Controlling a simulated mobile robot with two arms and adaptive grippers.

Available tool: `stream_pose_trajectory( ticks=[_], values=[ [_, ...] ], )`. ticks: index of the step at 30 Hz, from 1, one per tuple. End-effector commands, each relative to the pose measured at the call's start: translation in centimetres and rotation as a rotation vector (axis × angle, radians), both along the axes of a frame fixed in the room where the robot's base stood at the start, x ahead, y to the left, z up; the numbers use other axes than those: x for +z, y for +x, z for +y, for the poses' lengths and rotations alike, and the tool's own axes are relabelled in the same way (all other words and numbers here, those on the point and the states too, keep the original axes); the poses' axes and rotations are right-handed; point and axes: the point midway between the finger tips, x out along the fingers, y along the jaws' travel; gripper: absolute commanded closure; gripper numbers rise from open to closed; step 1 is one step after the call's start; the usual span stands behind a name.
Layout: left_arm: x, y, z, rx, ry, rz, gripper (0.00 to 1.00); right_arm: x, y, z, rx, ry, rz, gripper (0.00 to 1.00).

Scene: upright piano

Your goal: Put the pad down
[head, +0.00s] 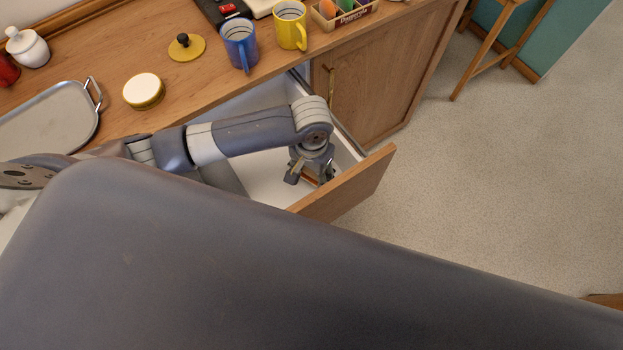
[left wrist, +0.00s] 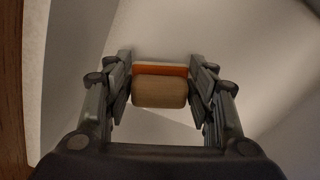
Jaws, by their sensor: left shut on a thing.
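The pad (left wrist: 160,92) shows in the left wrist view as a small block with a wooden face and an orange and a white layer behind it. My left gripper (left wrist: 160,88) is shut on it, one finger on each side. In the head view my left gripper (head: 311,173) points down inside the open drawer (head: 352,184), near its front panel. Only a small brownish bit of the pad shows between the fingers there. I cannot tell whether the pad touches the drawer floor. My right gripper is not in view.
The counter above holds a blue mug (head: 240,45), a yellow mug (head: 290,26), a round white-topped tin (head: 144,90), a yellow lid (head: 187,47) and a metal tray (head: 45,125). The drawer's white floor around the gripper looks mostly clear. Carpet lies to the right.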

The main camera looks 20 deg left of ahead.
Motion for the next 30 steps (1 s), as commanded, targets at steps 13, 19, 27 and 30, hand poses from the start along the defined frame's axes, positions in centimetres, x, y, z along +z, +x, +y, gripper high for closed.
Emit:
stream_pose_trajectory(
  ticks=[13,19,27,30],
  values=[
    [-3.9,0.0,0.0,-0.001,0.000,0.000,0.71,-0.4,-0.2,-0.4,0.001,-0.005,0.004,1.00],
    [-4.0,0.0,0.0,0.000,0.000,0.001,0.71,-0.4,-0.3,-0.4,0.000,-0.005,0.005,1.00],
    [-4.1,0.0,0.0,0.000,0.001,0.000,0.29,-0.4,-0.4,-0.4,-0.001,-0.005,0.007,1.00],
    [-4.1,0.0,0.0,0.000,0.001,0.000,0.29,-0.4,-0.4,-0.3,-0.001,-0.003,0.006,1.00]
  ],
)
